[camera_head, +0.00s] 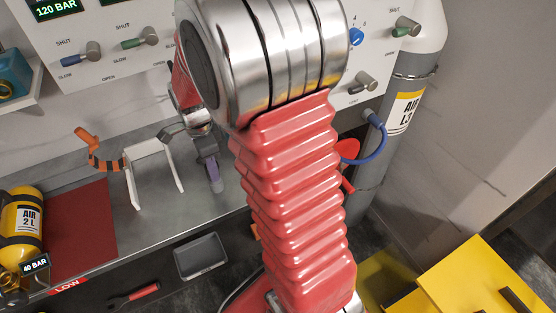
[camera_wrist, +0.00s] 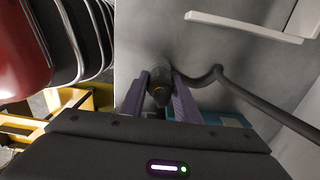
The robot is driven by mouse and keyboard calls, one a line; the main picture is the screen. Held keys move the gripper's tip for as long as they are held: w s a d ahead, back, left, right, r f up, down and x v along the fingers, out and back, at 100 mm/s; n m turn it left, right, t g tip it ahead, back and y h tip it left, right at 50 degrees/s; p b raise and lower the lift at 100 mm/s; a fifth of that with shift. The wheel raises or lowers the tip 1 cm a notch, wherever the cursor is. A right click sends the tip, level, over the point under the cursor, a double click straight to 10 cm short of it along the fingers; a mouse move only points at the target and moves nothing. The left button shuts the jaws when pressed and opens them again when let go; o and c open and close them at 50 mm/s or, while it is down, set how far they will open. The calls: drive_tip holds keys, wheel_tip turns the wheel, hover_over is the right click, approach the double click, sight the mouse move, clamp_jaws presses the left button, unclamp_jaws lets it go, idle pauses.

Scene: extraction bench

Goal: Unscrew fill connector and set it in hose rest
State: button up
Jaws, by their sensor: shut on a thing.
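In the head view, my gripper (camera_head: 214,182) points down over the bench, right of a white two-legged stand (camera_head: 152,152), which may be the hose rest. The connector is hidden there. A white bar (camera_wrist: 243,26) shows at the wrist view's top right. The yellow air cylinder (camera_head: 22,222) is at the far left, apart from my gripper.
A red mat (camera_head: 85,230) lies near the cylinder. A dark tray (camera_head: 200,256) is below the bench front. The valve panel (camera_head: 115,62) is behind; a tall grey cylinder (camera_head: 378,165) stands right.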

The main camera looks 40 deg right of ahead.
drive_tip(key=o, duration=1.2)
drive_tip(key=shift+o, duration=0.2)
wheel_tip(320, 180, up, 14)
drive_tip(key=shift+f, duration=0.2)
idle(0.5)
